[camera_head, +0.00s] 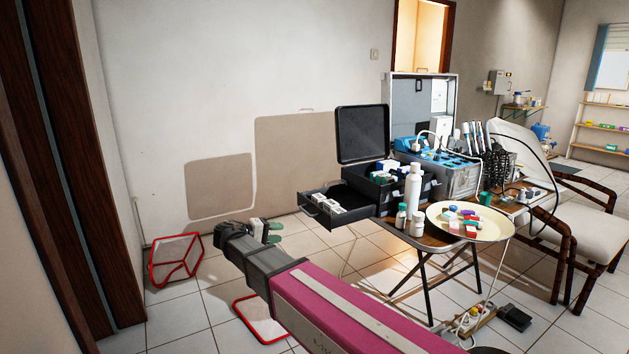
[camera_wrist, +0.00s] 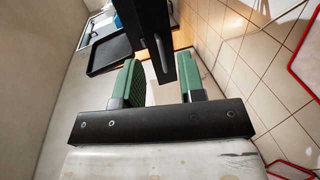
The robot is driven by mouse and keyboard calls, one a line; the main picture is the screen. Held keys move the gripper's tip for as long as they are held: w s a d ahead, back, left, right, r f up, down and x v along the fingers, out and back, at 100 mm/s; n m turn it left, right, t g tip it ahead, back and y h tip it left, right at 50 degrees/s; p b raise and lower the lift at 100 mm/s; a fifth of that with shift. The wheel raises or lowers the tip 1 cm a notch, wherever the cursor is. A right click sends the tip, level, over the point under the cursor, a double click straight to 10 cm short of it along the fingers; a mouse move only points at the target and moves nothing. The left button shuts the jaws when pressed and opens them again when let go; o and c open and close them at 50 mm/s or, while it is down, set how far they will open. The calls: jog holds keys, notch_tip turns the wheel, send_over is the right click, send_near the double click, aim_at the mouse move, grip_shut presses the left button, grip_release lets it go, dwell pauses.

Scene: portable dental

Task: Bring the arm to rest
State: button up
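My gripper (camera_head: 275,232) points out over the floor, left of the black case, with its arm coming from the lower right. In the wrist view its two green-padded fingers (camera_wrist: 161,82) are apart with nothing gripped between them. The black case (camera_head: 362,135) has its lid raised. Its drawer (camera_head: 320,216) is pulled out to the left, with small white boxes (camera_head: 330,206) inside. In the wrist view the dark drawer front (camera_wrist: 153,20) with its handle (camera_wrist: 161,52) lies beyond the fingertips. In the head view a gap shows between gripper and drawer.
The folding table (camera_head: 432,240) carries the case, a blue-topped dental unit (camera_head: 450,170), a white bottle (camera_head: 413,188) and a cream plate (camera_head: 490,232) of small coloured boxes. A chair (camera_head: 590,230) is at right.

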jog(key=s+d+f+m+g+y, duration=0.2)
jog(key=s+d+f+y, duration=0.2)
jog(key=d+f, duration=0.3)
jog(key=s+d+f+m+g+y, duration=0.2)
jog(key=s+d+f+y, duration=0.3)
jog(key=d, duration=0.9)
jog(key=s+d+f+m+g+y, duration=0.2)
jog(key=s+d+f+g+y, duration=0.1)
jog(key=d+f, duration=0.6)
jog(key=shift+s+d+g+y, duration=0.3)
jog(key=shift+s+d+y, duration=0.55)
jog(key=shift+d, duration=0.2)
